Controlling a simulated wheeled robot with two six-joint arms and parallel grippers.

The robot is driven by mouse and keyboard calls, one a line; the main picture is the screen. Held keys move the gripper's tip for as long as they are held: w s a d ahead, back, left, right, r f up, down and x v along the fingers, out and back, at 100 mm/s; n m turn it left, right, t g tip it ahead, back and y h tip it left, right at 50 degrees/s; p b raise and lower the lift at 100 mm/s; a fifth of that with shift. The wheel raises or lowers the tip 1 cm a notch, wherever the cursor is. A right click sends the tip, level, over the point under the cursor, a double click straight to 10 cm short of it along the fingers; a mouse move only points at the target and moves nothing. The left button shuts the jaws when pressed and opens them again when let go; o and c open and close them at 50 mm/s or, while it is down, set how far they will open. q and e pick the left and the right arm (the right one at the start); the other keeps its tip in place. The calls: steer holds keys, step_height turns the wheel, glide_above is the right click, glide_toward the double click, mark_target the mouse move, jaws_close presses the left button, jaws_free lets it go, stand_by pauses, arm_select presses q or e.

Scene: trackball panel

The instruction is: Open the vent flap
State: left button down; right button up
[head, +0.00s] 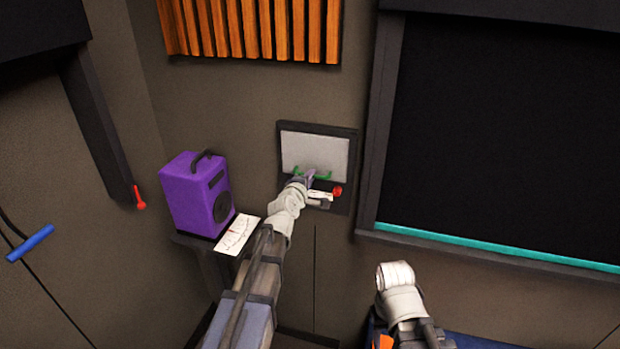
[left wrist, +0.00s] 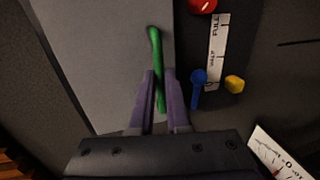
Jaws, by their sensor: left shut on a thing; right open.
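The vent flap (head: 315,150) is a pale grey panel in a dark frame on the wall; it looks flush with the frame. It also fills the upper left of the left wrist view (left wrist: 105,55). A green bar handle (left wrist: 155,48) is near its lower edge, partly hidden by my gripper in the head view. My left gripper (head: 309,179) is at this handle, its two fingers (left wrist: 160,85) on either side of the bar and shut on it. Of my right arm only links show at the lower right; its fingers are not visible.
Beside the handle are a red knob (head: 337,191), a white label strip (left wrist: 217,45), a blue lever (left wrist: 198,85) and a yellow knob (left wrist: 235,84). A purple speaker (head: 197,195) and a dial meter (head: 237,234) are to the left. A dark window (head: 500,130) is to the right.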

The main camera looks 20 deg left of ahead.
stand_by(0.5)
arm_select(q)
steer(key=s+r+g+p, duration=0.4)
steer(key=s+r+p, duration=0.3)
steer(key=p, duration=1.1)
steer(key=shift+s+a+r+g, duration=0.2)
steer(key=shift+r+g, duration=0.1)
steer(key=shift+r, duration=1.15)
